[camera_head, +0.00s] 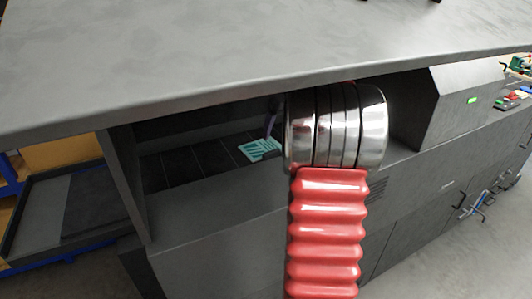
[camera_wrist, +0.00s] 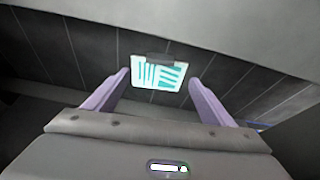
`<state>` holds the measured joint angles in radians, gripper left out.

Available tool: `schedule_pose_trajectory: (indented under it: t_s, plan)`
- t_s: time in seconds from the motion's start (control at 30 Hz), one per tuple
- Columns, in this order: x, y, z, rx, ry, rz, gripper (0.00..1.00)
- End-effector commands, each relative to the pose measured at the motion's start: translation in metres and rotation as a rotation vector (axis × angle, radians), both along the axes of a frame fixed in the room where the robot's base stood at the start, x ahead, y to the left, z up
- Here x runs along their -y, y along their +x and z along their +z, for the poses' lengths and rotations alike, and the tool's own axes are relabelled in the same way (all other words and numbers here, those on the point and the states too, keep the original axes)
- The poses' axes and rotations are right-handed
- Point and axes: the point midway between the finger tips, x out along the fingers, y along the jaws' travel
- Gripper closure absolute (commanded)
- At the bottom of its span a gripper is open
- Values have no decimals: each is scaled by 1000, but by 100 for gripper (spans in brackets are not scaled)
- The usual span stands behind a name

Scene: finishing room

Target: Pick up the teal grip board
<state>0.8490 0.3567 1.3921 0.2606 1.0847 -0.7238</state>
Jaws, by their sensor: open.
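The teal grip board (camera_head: 260,149) lies on a dark panelled surface inside the recess under the grey top, with my arm hiding what is just to its right. In the wrist view the teal grip board (camera_wrist: 158,76) shows pale, with teal stripes and a dark bar at its upper edge. My gripper (camera_wrist: 157,82) is open, with its two purple fingers apart. The board appears between and just beyond the fingertips, and nothing is held. In the head view only a bit of a purple finger (camera_head: 271,118) shows, above the board; the rest is hidden behind my arm.
A thick grey top (camera_head: 260,45) overhangs the recess. An upright side wall (camera_head: 128,185) bounds it on the left, and a front ledge (camera_head: 215,207) runs below. A grey housing with a green light (camera_head: 455,103) stands right. A dark tray (camera_head: 70,215) lies at far left.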

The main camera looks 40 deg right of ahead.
Motion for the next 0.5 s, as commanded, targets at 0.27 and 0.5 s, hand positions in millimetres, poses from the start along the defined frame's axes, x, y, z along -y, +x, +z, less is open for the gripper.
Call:
schedule_pose_trajectory:
  t_s: [0.27, 0.5]
  plan:
    - [2, 16, -41, -3, 3, 3, 23]
    - [4, 27, -67, -2, 1, 3, 23]
